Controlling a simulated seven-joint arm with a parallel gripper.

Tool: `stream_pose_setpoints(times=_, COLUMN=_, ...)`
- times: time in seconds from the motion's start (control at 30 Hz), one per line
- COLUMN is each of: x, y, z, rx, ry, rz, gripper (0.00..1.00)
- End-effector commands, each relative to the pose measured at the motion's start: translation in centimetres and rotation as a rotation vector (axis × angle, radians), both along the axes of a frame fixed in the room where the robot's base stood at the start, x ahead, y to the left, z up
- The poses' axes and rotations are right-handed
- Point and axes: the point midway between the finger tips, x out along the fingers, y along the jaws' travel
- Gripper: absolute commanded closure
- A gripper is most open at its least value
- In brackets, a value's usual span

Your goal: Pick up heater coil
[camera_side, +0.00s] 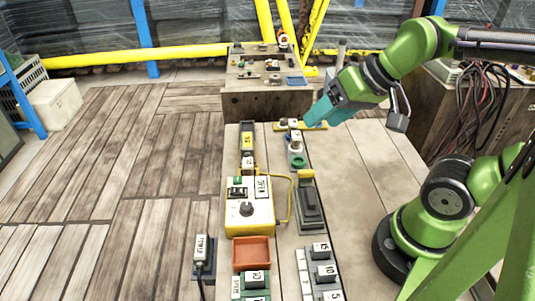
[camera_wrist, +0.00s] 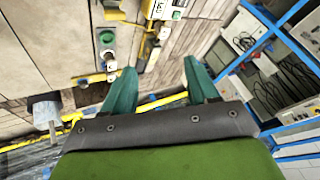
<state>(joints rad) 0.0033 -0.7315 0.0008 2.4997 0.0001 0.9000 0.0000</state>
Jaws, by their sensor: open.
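I cannot make out for certain which piece is the heater coil. My gripper (camera_side: 314,119) has teal fingers, pointing down and left over the far end of the work table. In the wrist view my gripper (camera_wrist: 160,80) has its fingers spread wide with nothing held between them. Close to the fingertips, a yellow bar (camera_side: 290,127) carries small pieces; it also shows in the wrist view (camera_wrist: 90,79), left of the fingers. Just nearer than it stands a grey holder with a green ring (camera_side: 297,160); its green disc shows in the wrist view (camera_wrist: 106,37).
A yellow control box (camera_side: 248,208) with a dark knob stands mid-table, beside a grey block (camera_side: 310,205). An orange-brown tray (camera_side: 251,253) and labelled blocks (camera_side: 322,270) lie nearer. A separate back table (camera_side: 262,104) holds small parts. The table's right side is bare.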

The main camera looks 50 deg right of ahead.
Motion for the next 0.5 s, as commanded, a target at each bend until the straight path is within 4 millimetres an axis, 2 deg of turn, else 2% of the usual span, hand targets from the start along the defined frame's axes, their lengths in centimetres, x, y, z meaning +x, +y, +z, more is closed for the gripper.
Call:
stream_pose_setpoints(times=0.13, x=2.0, y=0.1, z=-1.1, rx=-0.031, ry=0.089, rz=0.016, gripper=0.41)
stream_pose_setpoints(times=0.23, x=4.6, y=0.4, z=-1.5, rx=-0.138, ry=0.158, rz=0.157, gripper=0.41)
stream_pose_setpoints(times=0.5, x=11.8, y=1.6, z=-3.0, rx=-0.499, ry=0.259, rz=0.946, gripper=0.41)
